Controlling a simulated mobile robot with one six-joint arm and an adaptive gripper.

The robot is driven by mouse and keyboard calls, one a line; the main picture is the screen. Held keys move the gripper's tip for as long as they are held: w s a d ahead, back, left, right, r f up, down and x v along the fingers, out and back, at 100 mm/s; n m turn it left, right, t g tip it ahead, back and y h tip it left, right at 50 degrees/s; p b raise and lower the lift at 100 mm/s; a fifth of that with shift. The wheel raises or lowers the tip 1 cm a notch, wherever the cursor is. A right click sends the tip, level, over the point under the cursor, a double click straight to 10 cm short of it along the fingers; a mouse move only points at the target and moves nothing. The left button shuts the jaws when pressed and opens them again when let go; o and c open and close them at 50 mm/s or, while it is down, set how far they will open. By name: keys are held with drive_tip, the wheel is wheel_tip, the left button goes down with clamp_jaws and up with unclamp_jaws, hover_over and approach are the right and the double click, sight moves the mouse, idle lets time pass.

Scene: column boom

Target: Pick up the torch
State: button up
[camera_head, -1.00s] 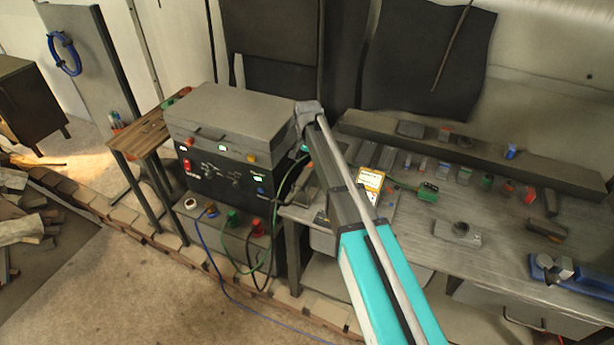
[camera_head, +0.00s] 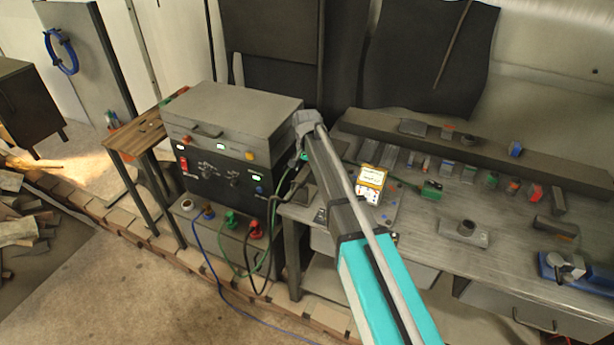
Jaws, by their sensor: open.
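I cannot pick out the torch for certain. A green block with a green cable (camera_head: 431,190) lies on the workbench (camera_head: 400,238), right of my arm. A dark, curved piece (camera_head: 297,190) with cable near it shows at the bench's left end, partly behind my arm, and I cannot tell what it is. My teal and grey arm reaches up from the bottom centre to a grey joint beside the machine's right edge. A short part hangs below that joint. My gripper's fingers are not visible; the arm hides that area.
A grey machine (camera_head: 217,165) with lit displays stands left of the bench, with blue, green and black cables below. Several small blocks and a blue tool (camera_head: 570,270) occupy the bench. A wooden side table (camera_head: 140,132) stands left.

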idle(0.6)
clamp_jaws()
drive_tip(key=shift+r, duration=0.2)
idle(0.3)
wheel_tip(320, 180, up, 3)
drive_tip(key=p, duration=0.3)
drive_tip(key=s+d+r+p, duration=0.3)
drive_tip(key=s+r+p, duration=0.6)
drive_tip(key=s, duration=0.4)
drive_tip(key=shift+s+d+r+p, duration=0.25)
drive_tip(key=shift+d+r+p, duration=0.05)
drive_tip(key=shift+p, duration=0.25)
drive_tip(key=shift+f, duration=0.1)
